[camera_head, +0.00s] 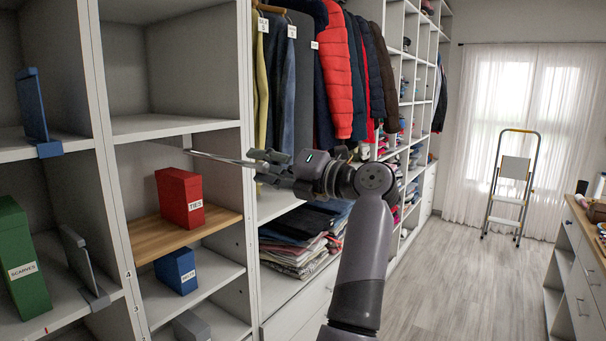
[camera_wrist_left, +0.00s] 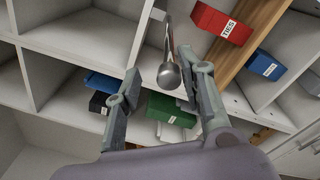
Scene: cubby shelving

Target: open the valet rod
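The valet rod (camera_head: 222,159) is a thin metal bar. In the head view it runs across the front of the cubby with the red box, up to my left gripper (camera_head: 262,167). In the left wrist view the rod ends in a round grey knob (camera_wrist_left: 169,76). The knob lies between the two spread fingers of my left gripper (camera_wrist_left: 160,65), nearer the right finger. A gap shows between the knob and the left finger; contact with the right finger cannot be told. My right gripper is in neither view.
A red box (camera_head: 181,198) stands on a wooden shelf behind the rod, with a blue box (camera_head: 176,271) below. A green box (camera_head: 21,258) is at far left. Hanging jackets (camera_head: 337,70) and folded clothes (camera_head: 297,240) are behind my left arm.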

